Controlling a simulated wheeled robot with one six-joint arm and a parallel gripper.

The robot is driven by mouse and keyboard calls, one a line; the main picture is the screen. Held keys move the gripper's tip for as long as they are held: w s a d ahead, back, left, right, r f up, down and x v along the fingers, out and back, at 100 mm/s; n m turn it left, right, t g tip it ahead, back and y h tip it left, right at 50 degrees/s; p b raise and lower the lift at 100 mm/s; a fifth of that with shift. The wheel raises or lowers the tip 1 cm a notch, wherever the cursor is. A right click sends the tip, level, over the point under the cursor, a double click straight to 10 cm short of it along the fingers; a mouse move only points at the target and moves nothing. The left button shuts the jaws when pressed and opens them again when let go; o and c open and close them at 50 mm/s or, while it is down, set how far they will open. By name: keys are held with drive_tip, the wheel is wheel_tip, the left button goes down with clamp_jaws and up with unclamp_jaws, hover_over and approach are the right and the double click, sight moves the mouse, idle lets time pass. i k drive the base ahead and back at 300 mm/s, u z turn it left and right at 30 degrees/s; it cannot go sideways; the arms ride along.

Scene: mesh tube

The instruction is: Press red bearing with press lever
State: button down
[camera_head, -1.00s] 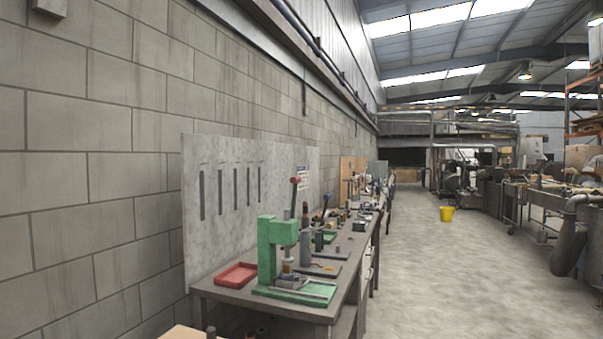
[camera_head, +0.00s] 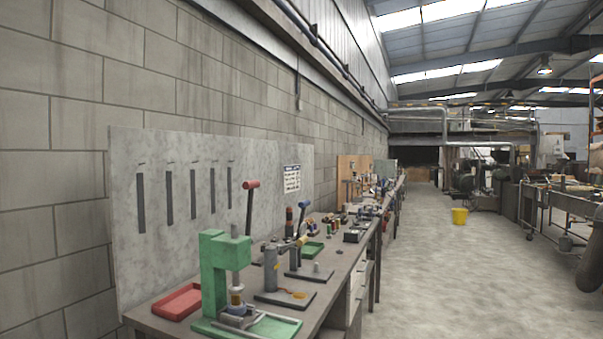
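A green press (camera_head: 213,272) stands on the near end of the bench. A brass-coloured cylinder (camera_head: 236,297) sits under its head, above a grey block on the green base. A dark lever with a red knob (camera_head: 250,185) rises upright just right of the press head; I cannot tell exactly where it joins. I cannot make out a red bearing. My gripper is not in view.
The bench (camera_head: 333,273) runs away along the block wall. A red tray (camera_head: 180,303) lies left of the press and a green tray (camera_head: 312,249) farther back.

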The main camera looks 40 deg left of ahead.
sight(250, 186)
drive_tip(key=u, duration=0.05)
drive_tip(key=i, duration=1.7)
drive_tip(key=u, duration=0.85)
drive_tip(key=i, duration=0.8)
drive_tip(key=u, duration=1.5)
drive_tip(key=i, duration=0.55)
drive_tip(key=u, duration=0.5)
